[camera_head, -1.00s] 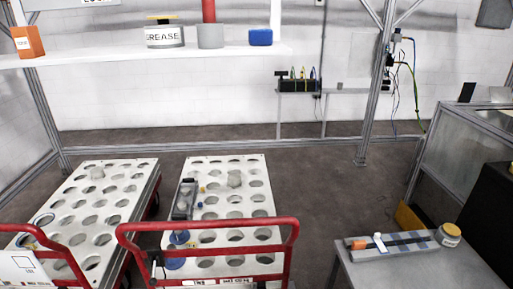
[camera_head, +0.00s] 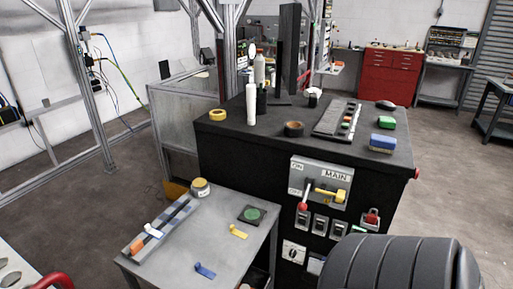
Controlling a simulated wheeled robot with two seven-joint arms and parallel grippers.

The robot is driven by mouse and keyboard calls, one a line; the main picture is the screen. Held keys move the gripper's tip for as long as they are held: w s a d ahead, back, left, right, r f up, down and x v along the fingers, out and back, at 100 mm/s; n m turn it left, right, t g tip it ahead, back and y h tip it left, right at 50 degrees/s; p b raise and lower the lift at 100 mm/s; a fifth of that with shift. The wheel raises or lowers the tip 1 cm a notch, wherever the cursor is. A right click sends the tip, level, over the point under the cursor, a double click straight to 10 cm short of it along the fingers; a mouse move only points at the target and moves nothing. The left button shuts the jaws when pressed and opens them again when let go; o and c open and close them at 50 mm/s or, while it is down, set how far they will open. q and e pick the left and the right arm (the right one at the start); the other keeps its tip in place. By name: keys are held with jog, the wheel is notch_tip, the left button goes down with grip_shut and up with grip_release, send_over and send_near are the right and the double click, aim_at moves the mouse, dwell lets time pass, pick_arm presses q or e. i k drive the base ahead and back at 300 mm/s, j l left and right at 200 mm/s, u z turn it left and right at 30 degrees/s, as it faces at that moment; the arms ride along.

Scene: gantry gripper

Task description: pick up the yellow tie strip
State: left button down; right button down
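The yellow tie strip (camera_head: 238,232) lies on the grey side table (camera_head: 180,275), near its right edge, just below a dark square pad with a green disc (camera_head: 251,214). It looks like a small flat strip with a bent end. A blue strip (camera_head: 205,271) lies nearer the front edge, and a white strip (camera_head: 153,231) rests on the long bar tool at the left. Neither of my grippers is in view.
A jar with a yellow lid (camera_head: 200,187) stands at the table's back. A black cabinet (camera_head: 225,150) with a switch panel (camera_head: 321,185) rises directly right of the table. A dark ribbed rounded shape (camera_head: 400,265) fills the bottom right. Open floor lies left.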

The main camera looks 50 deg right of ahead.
aim_at(232, 230)
jog(key=z, duration=1.45)
